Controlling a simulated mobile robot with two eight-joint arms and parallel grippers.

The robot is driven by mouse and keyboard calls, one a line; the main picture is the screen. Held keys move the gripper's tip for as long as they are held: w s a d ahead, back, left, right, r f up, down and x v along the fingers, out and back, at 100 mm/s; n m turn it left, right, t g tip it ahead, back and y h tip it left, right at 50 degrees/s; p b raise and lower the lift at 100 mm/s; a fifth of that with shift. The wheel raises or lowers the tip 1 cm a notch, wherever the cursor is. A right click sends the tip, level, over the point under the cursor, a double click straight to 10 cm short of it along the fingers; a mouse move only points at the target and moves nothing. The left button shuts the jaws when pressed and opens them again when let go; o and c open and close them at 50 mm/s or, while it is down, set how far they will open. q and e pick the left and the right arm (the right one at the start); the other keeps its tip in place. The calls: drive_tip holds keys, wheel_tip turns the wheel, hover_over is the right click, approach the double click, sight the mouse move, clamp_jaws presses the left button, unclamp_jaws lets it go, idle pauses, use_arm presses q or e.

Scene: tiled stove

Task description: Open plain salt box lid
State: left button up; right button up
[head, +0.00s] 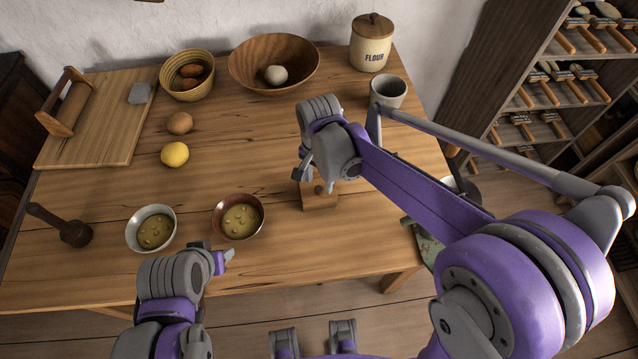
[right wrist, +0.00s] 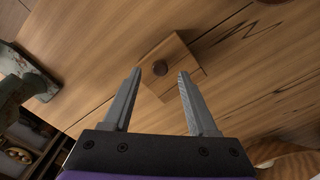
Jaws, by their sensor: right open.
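The plain salt box (head: 320,200) is a small wooden box on the table, partly hidden behind my right gripper in the head view. The lid looks closed. My right gripper (head: 304,170) is over the box; in the right wrist view its open fingers (right wrist: 158,85) point toward the knob, with nothing held between them. My left gripper (head: 226,259) is low by the table's front edge, near the brown bowl, and its jaw opening is unclear.
Two soup bowls, a grey one (head: 151,228) and a brown one (head: 238,217), stand left of the box. A lemon (head: 175,154), a wooden bowl (head: 255,62), a flour jar (head: 371,45) and a grey cup (head: 388,91) stand farther back. The table between box and wooden bowl is mostly clear.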

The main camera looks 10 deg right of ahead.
drive_tip(key=shift+f, duration=1.2)
clamp_jaws()
idle(0.6)
